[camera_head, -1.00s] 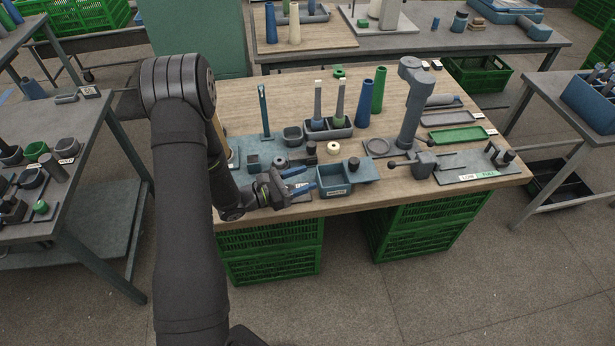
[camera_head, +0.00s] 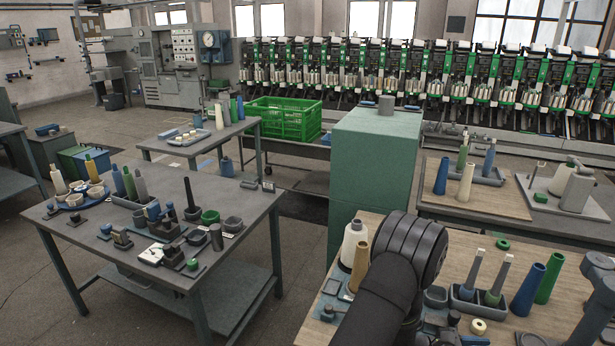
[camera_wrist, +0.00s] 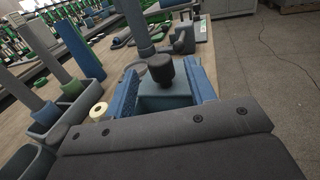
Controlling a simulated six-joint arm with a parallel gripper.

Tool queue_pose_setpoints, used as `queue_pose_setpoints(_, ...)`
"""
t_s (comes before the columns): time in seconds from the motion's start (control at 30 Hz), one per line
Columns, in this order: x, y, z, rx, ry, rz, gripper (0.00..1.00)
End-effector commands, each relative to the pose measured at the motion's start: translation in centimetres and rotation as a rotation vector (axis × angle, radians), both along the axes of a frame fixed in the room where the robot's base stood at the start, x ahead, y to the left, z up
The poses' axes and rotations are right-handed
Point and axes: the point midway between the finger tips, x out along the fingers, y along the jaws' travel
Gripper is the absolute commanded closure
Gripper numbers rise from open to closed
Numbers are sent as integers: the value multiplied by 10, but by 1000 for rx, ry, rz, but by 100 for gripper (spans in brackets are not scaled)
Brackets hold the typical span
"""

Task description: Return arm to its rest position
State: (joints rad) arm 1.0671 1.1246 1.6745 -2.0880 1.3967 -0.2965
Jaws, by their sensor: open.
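My gripper (camera_wrist: 163,88) shows in the wrist view with its two blue fingers apart. Nothing is gripped between them. A blue-grey bin (camera_wrist: 165,102) and a black knob-like piece (camera_wrist: 160,68) appear in the gap, beyond the fingers; their exact distance is unclear. In the head view my dark arm rises over the near left part of the wooden bench (camera_head: 372,226), and my gripper is out of that picture.
Cones in a grey holder (camera_head: 465,305), a blue cone (camera_head: 527,290) and a green cone (camera_head: 549,278) stand right of my arm. A tan cone (camera_head: 359,266) and a white bottle (camera_head: 353,240) stand close left. A green cabinet (camera_head: 372,165) stands behind.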

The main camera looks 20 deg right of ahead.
Motion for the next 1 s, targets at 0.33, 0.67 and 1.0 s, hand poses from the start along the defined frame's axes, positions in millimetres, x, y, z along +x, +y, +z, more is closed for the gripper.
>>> queue_pose_setpoints(0.33,-25,-44,0,-1,-1,-1,50)
queue_pose_setpoints(0.67,-24,-45,0,0,0,1,50)
queue_pose_setpoints(1.0,-18,-33,0,2,-1,2,50)
